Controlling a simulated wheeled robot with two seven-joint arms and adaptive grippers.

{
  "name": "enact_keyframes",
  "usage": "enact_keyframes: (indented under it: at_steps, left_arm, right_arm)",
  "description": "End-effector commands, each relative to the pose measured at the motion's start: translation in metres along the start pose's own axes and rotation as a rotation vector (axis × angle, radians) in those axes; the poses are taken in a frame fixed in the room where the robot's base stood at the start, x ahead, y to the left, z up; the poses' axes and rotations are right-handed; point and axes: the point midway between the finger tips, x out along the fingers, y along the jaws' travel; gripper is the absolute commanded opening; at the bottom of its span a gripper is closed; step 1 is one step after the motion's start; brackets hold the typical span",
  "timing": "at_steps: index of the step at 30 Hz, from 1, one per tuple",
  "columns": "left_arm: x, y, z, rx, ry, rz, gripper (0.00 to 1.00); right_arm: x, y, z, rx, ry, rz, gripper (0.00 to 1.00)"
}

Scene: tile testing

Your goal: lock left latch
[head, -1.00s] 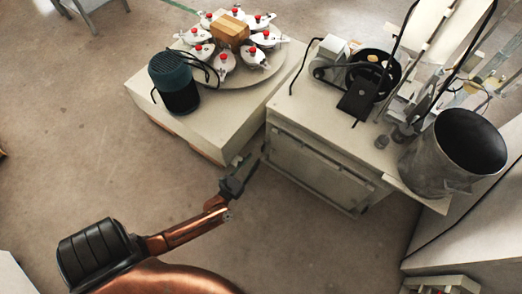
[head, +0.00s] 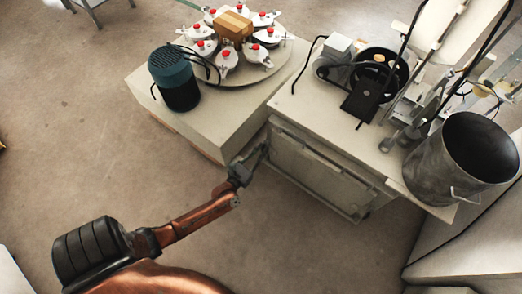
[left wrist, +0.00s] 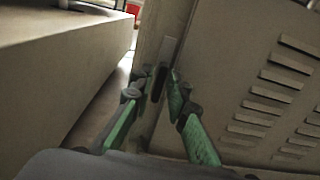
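The left latch (left wrist: 159,84) is a small dark upright handle on a plate at the left edge of the cabinet front in the left wrist view. My left gripper (left wrist: 154,82) has its two green-padded fingers apart, one on each side of the latch. I cannot tell whether either finger touches it. In the head view my left gripper (head: 253,160) is at the left edge of the grey cabinet (head: 318,168), and its fingertips hide the latch there. My right gripper is not in view.
A low pale block (head: 220,122) stands close to the left of the cabinet, leaving a narrow gap. A turntable (head: 262,72) and a teal-and-black motor (head: 174,80) are on it. A metal bucket (head: 460,158) is at the right. The vented panel (left wrist: 265,95) is right of my fingers.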

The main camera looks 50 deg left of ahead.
Motion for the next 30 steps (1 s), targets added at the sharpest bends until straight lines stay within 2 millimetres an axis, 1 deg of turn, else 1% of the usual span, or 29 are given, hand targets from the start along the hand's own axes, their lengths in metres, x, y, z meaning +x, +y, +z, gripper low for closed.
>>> enact_keyframes:
  at_steps: [1, 6, 20, 26, 30]
  left_arm:
    - [-0.0001, 0.0000, 0.0000, 0.000, 0.000, 0.000, 0.10]
    - [-0.0002, 0.0001, 0.0000, 0.000, 0.000, 0.000, 0.00]
    - [-0.0002, -0.0001, 0.0002, 0.019, 0.000, 0.000, 0.00]
    - [0.0001, -0.0009, 0.0011, 0.100, -0.001, 0.001, 0.00]
    - [0.0003, -0.0016, 0.0015, 0.201, -0.002, 0.001, 0.00]
  right_arm:
    - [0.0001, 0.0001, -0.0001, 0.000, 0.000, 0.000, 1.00]
    - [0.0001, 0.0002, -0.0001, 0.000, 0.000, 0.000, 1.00]
    - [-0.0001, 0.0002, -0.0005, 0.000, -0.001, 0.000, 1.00]
    - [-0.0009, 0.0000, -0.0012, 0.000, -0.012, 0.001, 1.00]
    - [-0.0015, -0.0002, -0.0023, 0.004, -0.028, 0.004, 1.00]
